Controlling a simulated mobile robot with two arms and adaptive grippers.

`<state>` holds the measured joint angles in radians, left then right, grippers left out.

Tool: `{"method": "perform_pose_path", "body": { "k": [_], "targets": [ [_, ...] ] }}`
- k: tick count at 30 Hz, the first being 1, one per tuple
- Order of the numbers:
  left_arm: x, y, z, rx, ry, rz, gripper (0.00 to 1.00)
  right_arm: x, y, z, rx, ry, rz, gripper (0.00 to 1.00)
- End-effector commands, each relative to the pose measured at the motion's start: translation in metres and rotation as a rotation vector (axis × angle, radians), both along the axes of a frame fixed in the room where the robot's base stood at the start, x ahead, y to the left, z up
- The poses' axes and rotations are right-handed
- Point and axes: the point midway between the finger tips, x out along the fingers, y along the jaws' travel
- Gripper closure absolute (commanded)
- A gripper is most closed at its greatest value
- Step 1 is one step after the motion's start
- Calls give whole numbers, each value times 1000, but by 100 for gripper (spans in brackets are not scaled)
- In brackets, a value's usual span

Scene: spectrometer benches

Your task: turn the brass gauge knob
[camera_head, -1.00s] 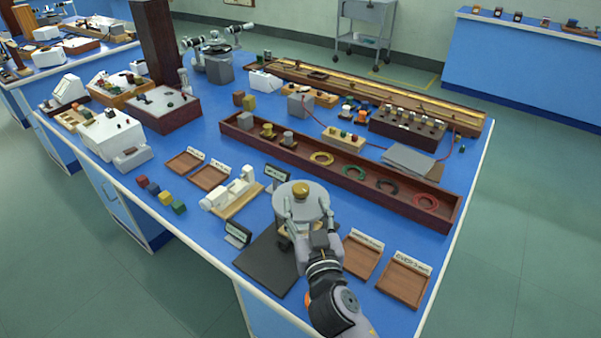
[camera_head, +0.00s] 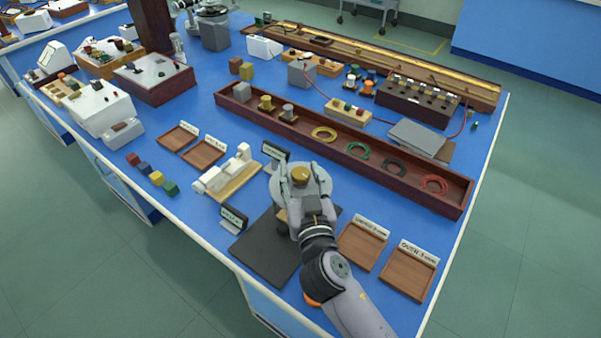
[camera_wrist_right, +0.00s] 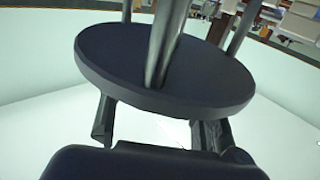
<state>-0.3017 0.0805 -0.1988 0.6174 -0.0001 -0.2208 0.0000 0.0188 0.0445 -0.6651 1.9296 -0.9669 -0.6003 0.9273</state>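The brass knob (camera_head: 301,173) sits on top of a round pale grey gauge (camera_head: 308,190), above a dark base plate (camera_head: 262,250). My right gripper (camera_head: 302,175) reaches over the gauge from the front, with one finger on each side of the knob. Its fingers are apart, and small gaps to the knob seem to show. In the right wrist view, the fingers (camera_wrist_right: 158,125) stand apart around a dark disc (camera_wrist_right: 165,75) with a metal post; I cannot tell whether that disc is part of the gauge. Contact is unclear. My left gripper is out of view.
Small signs (camera_head: 234,217) stand left of and behind the gauge. Wooden trays (camera_head: 362,246) lie to its right. A white device on a wooden board (camera_head: 228,180) is at left. A long dark wooden trough (camera_head: 400,187) with coloured rings runs behind.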

Motion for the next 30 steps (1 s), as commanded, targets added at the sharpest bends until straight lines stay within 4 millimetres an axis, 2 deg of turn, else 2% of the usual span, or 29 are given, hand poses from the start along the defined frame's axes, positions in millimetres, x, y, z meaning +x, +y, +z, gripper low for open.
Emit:
{"method": "perform_pose_path", "body": {
  "k": [2, 16, 23, 30],
  "targets": [
    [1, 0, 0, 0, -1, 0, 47, 0, 0, 0, 0, 0, 0, 65],
    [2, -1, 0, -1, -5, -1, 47, 0, 0, 0, 0, 0, 0, 96],
    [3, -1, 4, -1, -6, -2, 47, 0, 0, 1, -1, -1, 18, 96],
    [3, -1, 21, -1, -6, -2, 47, 0, -1, 4, -4, -1, 119, 96]
  ]
}}
